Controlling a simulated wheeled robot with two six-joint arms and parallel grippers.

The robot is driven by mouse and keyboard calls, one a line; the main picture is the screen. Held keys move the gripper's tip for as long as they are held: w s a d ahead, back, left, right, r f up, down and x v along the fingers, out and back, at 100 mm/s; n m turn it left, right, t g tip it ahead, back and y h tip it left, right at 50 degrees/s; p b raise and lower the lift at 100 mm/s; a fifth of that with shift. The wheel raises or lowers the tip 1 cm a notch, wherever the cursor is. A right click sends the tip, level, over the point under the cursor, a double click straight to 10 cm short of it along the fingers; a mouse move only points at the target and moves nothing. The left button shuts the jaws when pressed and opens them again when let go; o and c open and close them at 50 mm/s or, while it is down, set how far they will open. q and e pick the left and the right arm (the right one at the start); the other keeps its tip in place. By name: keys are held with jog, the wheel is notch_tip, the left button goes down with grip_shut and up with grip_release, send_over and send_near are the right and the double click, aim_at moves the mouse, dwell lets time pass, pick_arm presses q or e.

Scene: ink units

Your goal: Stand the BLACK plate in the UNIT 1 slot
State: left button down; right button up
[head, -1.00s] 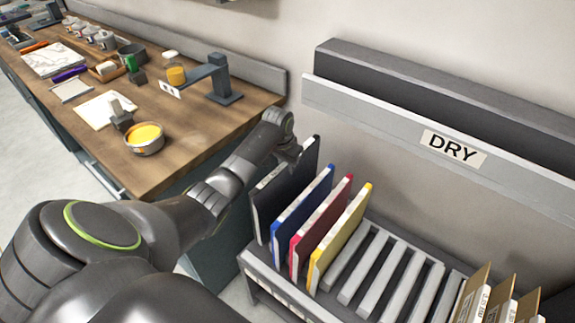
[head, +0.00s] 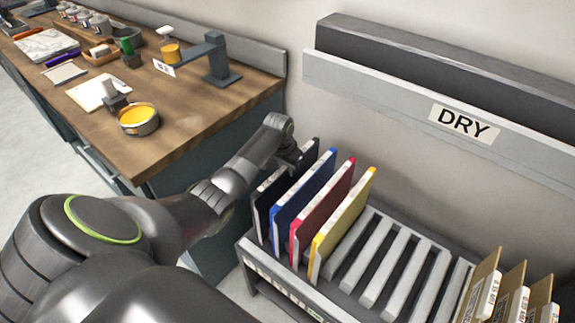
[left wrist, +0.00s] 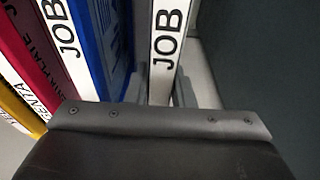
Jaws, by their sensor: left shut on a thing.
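The black plate (head: 264,203) stands upright at the left end of the drying rack (head: 246,247), beside the blue plate (head: 300,193). Its top is about level with the other plates. My left gripper (head: 293,156) is at its upper edge, shut on it. In the left wrist view, the black plate's white edge marked JOB (left wrist: 165,38) lies between the fingers of the gripper (left wrist: 161,88). Its lower edge in the rack is hidden, so I cannot tell how fully it is seated. No UNIT 1 label is readable. My right gripper is not in view.
A magenta plate (head: 320,211) and a yellow plate (head: 342,224) stand right of the blue one. Empty slots (head: 392,262) follow, then several brown boards (head: 483,283). The DRY rail (head: 440,113) is on the wall. A wooden bench (head: 190,122) with an ink tin (head: 138,119) is at left.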

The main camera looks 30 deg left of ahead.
pick_arm(q)
jog(key=shift+f, duration=0.4)
dwell(0.6)
jog(key=c, duration=1.2)
grip_release()
jog(key=shift+o, duration=0.2)
jog(key=s+r, duration=0.1)
jog(key=r, duration=0.7)
jog(key=s+r, duration=0.2)
jog(key=r, duration=0.7)
jog(key=shift+s+p, duration=0.25)
jog(key=shift+p, duration=0.2)
jog(key=shift+a, duration=0.1)
notch_tip(320, 180, up, 5)
jog(key=p, duration=0.6)
